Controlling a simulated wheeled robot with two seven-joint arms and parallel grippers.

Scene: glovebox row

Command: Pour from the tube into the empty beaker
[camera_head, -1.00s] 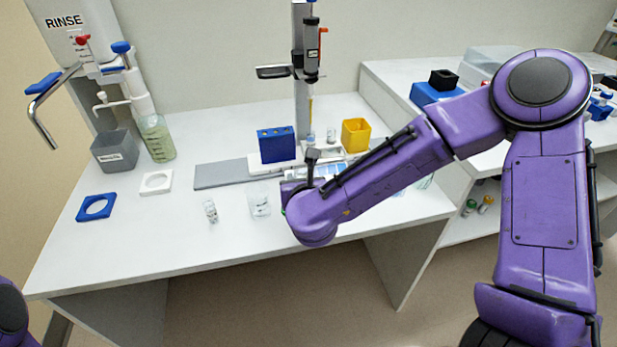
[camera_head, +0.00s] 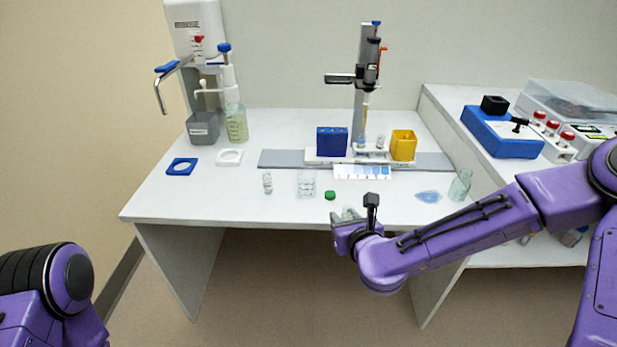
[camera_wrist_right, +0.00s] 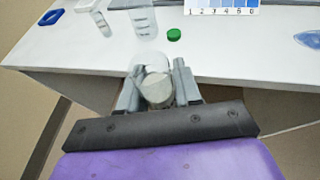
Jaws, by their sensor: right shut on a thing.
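My right gripper (camera_head: 346,216) is at the table's front edge, to the right of and nearer than a clear beaker (camera_head: 307,184). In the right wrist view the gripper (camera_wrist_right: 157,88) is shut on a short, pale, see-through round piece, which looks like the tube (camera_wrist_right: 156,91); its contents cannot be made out. The beaker (camera_wrist_right: 144,21) stands upright beyond it, apart from it, with marks on its wall and no clear sign of liquid. A green cap (camera_head: 330,195) lies on the table right of the beaker. My left gripper is out of view.
A small vial (camera_head: 267,183) stands left of the beaker. A second glass vessel (camera_head: 460,185) is at the table's right edge, near a blue dish (camera_head: 428,196). Behind are a colour chart (camera_head: 362,172), a blue rack (camera_head: 332,142) and a yellow box (camera_head: 403,145).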

